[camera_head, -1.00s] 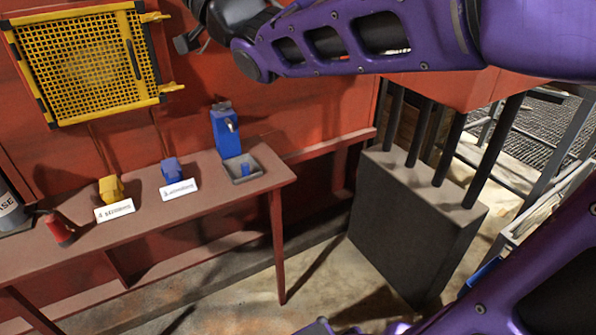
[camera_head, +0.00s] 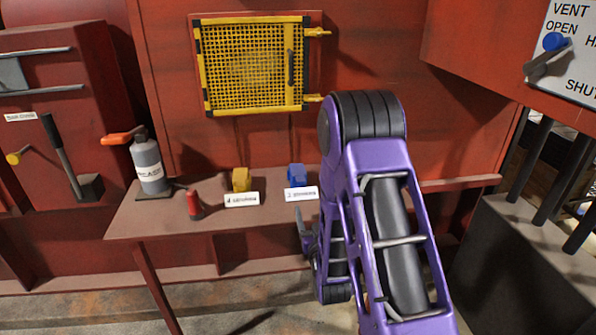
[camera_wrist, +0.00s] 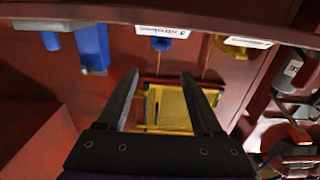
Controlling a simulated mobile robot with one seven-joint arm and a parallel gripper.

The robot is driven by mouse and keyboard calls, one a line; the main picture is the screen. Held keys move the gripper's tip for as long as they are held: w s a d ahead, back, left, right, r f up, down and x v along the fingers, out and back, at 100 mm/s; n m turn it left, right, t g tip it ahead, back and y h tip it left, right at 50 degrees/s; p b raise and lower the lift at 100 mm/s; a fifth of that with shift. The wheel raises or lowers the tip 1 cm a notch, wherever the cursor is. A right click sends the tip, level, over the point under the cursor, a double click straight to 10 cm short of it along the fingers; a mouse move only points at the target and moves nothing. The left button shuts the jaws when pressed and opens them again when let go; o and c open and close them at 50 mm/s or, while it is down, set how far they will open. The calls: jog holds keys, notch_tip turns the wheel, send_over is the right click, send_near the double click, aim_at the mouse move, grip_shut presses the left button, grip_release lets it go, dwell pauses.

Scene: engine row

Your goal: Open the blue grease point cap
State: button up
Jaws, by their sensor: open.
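The blue grease point cap (camera_head: 296,175) sits at the back of the red-brown table, behind a white label (camera_head: 301,193). It also shows in the wrist view (camera_wrist: 160,44), near the top centre and beyond the fingertips. It looks lowered, but its lid is too small to judge. My gripper (camera_wrist: 161,73) is open and empty, with its two fingers on either side of the line toward the blue cap and apart from it.
A yellow cap (camera_head: 241,179) stands left of the blue one, with a red can (camera_head: 194,205) and grey grease container (camera_head: 149,165) further left. A yellow mesh panel (camera_head: 252,65) hangs above. A blue dispenser (camera_wrist: 92,48) shows in the wrist view.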

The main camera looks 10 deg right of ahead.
aim_at(301, 182)
jog(key=w, duration=1.4)
grip_shut()
dwell(1.0)
